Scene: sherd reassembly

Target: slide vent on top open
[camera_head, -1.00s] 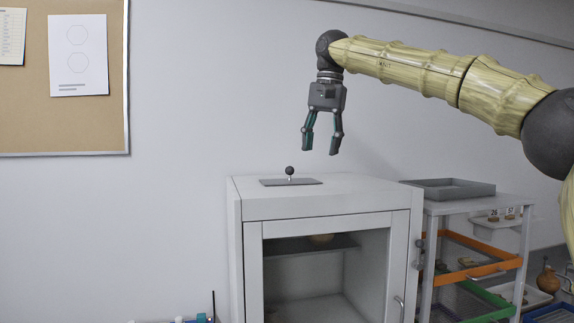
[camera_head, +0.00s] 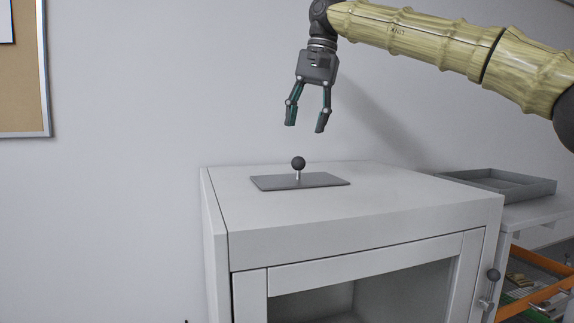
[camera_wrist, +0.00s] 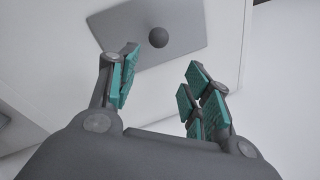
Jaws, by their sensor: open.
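The vent is a flat grey plate (camera_head: 322,181) on top of a white cabinet (camera_head: 400,203). A dark ball knob (camera_head: 298,163) stands upright on a short pin on the plate. In the wrist view, the plate (camera_wrist: 190,22) and the knob (camera_wrist: 158,37) show beyond the fingertips. My gripper (camera_head: 307,127) points down above the knob, open and empty, apart from it. Its teal-padded fingers (camera_wrist: 160,88) are spread in the wrist view. Whether there is an opening under the plate is hidden.
A grey tray (camera_head: 510,185) sits on a shelf unit to the right of the cabinet. An orange rail (camera_head: 540,296) is below it. A pin board (camera_head: 30,75) hangs on the wall at left. The cabinet top around the plate is clear.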

